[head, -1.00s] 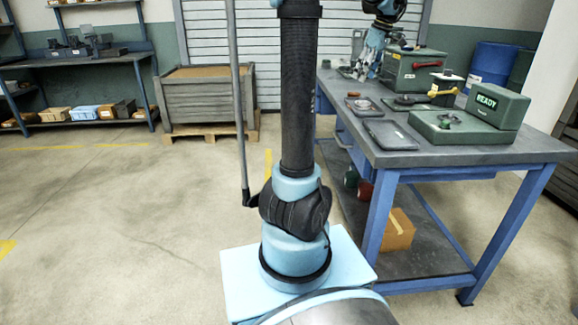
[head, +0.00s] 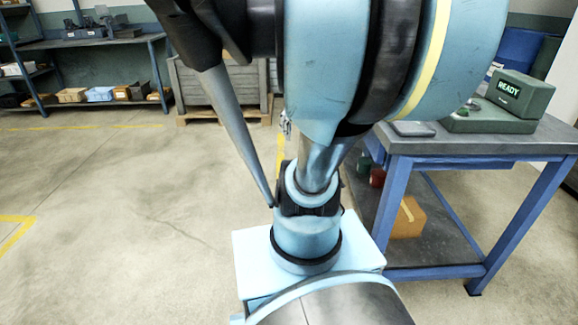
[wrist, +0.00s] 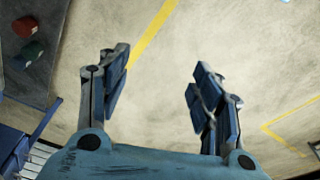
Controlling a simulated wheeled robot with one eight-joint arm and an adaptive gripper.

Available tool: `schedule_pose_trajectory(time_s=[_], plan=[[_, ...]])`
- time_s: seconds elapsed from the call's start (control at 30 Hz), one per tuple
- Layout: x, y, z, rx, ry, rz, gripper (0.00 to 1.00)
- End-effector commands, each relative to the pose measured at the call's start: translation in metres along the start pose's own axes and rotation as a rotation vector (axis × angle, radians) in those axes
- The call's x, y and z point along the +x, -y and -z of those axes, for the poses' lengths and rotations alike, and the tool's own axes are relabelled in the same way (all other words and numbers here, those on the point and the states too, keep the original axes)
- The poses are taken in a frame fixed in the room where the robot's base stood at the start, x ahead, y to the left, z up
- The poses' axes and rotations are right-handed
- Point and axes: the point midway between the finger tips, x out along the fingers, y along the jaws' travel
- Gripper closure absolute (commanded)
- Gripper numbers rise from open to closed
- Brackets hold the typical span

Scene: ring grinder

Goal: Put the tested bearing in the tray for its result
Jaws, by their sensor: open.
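The green tester (head: 462,123) stands on the bench, its box reading READY (head: 510,88). A small metal part that looks like the bearing (head: 472,104) shows on the tester, partly cut off by my arm. The near corner of one dark, flat tray (head: 413,129) shows left of the tester; my arm hides the bench beyond it. In the wrist view my gripper (wrist: 160,82) is open, with nothing between its fingers. It is over bare floor, off the bench. In the head view my arm mostly hides it.
The blue-legged bench (head: 380,215) stands at the right, with a cardboard box (head: 408,218) on its lower shelf. Red and green items (wrist: 27,38) on that shelf show in the wrist view. A grey crate (head: 205,92) and shelving (head: 90,68) stand behind. The left floor is clear.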

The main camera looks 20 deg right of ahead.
Motion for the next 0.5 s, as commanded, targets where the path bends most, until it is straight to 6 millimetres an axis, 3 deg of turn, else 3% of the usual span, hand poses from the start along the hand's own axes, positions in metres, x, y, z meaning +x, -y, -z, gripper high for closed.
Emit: schedule_pose_trajectory(time_s=[0.03, 0.2, 0.33, 0.5], plan=[[0.014, 0.012, -0.014, 0.011, -0.003, -0.005, 0.41], [0.052, 0.035, -0.049, 0.077, -0.019, -0.021, 0.41], [0.071, 0.044, -0.066, 0.110, -0.028, -0.026, 0.41], [0.080, 0.056, -0.073, 0.128, -0.033, -0.030, 0.41]])
